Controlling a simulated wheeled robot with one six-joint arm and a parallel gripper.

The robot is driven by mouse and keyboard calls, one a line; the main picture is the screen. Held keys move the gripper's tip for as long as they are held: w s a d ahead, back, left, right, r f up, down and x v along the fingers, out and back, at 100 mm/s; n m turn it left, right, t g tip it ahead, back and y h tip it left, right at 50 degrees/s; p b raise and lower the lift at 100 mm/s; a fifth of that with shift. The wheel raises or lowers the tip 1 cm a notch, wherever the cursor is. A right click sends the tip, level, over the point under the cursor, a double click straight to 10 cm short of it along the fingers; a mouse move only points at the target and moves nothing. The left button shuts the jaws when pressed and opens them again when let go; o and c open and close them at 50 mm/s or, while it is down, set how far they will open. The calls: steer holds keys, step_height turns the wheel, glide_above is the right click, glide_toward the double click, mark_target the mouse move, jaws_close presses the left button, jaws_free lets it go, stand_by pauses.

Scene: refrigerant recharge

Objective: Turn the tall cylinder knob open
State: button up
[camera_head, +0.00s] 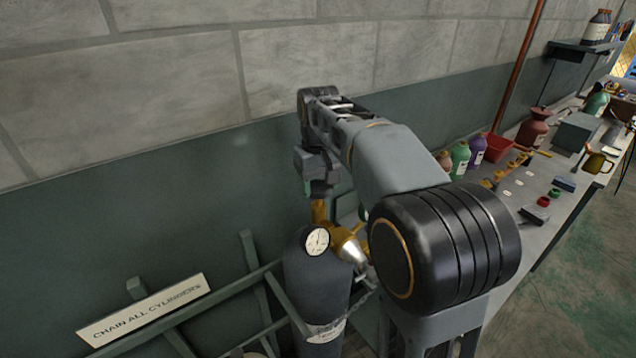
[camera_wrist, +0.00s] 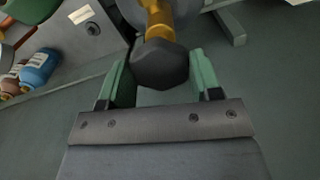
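The tall cylinder (camera_head: 318,285) is dark, with a round white gauge (camera_head: 317,242) and a brass valve (camera_head: 319,211) on top. In the wrist view its dark, faceted knob (camera_wrist: 160,65) sits on a brass stem (camera_wrist: 158,22), between the two green fingers of my gripper (camera_wrist: 161,76). In the head view my gripper (camera_head: 320,186) is over the valve and hides the knob.
A green rail rack with a "CHAIN ALL CYLINDERS" sign (camera_head: 145,310) stands left of the cylinder, against the wall. A workbench (camera_head: 545,222) with bottles, a red bin (camera_head: 495,147) and small parts runs along the right.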

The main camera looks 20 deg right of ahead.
steer(key=c, duration=0.4)
steer(key=n+p, duration=0.1)
steer(key=n, duration=0.3)
steer(key=shift+r, duration=0.1)
steer(key=n+p, duration=0.1)
steer(key=n, duration=0.4)
steer(key=shift+p, duration=0.35)
steer(key=n+p, duration=0.1)
steer(key=n, duration=0.4)
steer(key=shift+n, duration=0.4)
steer(key=shift+n+p, duration=0.3)
steer(key=shift+n, duration=1.9)
